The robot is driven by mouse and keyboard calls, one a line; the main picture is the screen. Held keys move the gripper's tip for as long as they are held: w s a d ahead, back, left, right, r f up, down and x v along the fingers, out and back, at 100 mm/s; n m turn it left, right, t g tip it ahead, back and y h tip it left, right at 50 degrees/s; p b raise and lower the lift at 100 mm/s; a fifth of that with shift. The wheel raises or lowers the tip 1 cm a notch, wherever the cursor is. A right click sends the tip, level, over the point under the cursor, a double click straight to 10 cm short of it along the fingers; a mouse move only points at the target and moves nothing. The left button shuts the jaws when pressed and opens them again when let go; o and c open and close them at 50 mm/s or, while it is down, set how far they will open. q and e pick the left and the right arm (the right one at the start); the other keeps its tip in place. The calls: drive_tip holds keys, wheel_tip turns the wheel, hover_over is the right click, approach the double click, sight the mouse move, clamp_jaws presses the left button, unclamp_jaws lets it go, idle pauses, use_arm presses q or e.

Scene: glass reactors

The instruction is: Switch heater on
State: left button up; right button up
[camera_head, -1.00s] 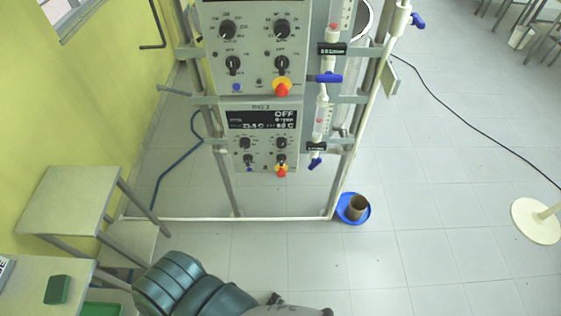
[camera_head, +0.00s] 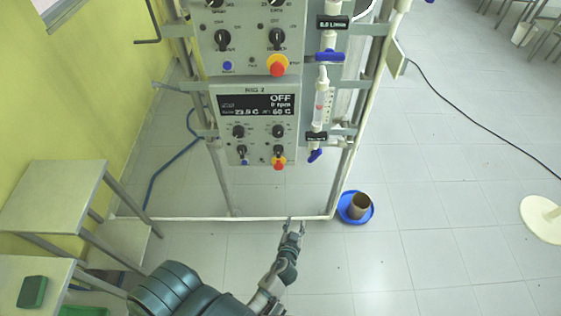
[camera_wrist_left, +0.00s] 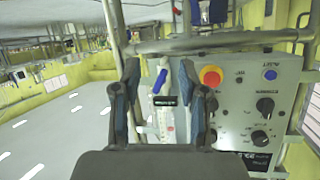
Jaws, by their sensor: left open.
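The lower control box (camera_head: 219,125), marked RIG 2, hangs on the metal frame. Its dark display (camera_head: 257,104) reads OFF, 0 rpm, 23.9 C and 60 C. Below it are several black knobs, including an upper left knob (camera_head: 239,132) and a lower right knob (camera_head: 278,151); I cannot tell which one is the heater switch. My left gripper (camera_head: 294,224) is open and empty, below and apart from the box. In the left wrist view the gripper (camera_wrist_left: 155,85) shows parted fingers, with the box face (camera_wrist_left: 235,105) upside down at right. My right gripper is not seen.
A blue dish (camera_head: 370,212) lies on the floor. Stools stand at left.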

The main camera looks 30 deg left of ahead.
use_arm(q)
drive_tip(key=a+r+n+t+y+b, duration=0.1)
drive_tip(key=a+r+n+y, duration=0.15)
drive_tip(key=r, duration=0.55)
drive_tip(key=a+r+n+t+y+b, duration=0.1)
drive_tip(key=a+r+n+y, duration=0.2)
drive_tip(key=r, duration=0.5)
drive_tip(key=p, duration=0.4)
approach(278, 153)
drive_tip(key=shift+m, duration=0.35)
drive_tip(key=x, duration=0.9)
drive_tip(key=shift+w+r, duration=0.1)
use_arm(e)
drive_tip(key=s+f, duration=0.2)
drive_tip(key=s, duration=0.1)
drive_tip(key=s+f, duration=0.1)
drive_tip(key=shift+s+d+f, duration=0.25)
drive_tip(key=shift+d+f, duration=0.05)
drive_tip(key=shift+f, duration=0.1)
use_arm(q)
drive_tip(key=shift+h, duration=0.25)
clamp_jaws()
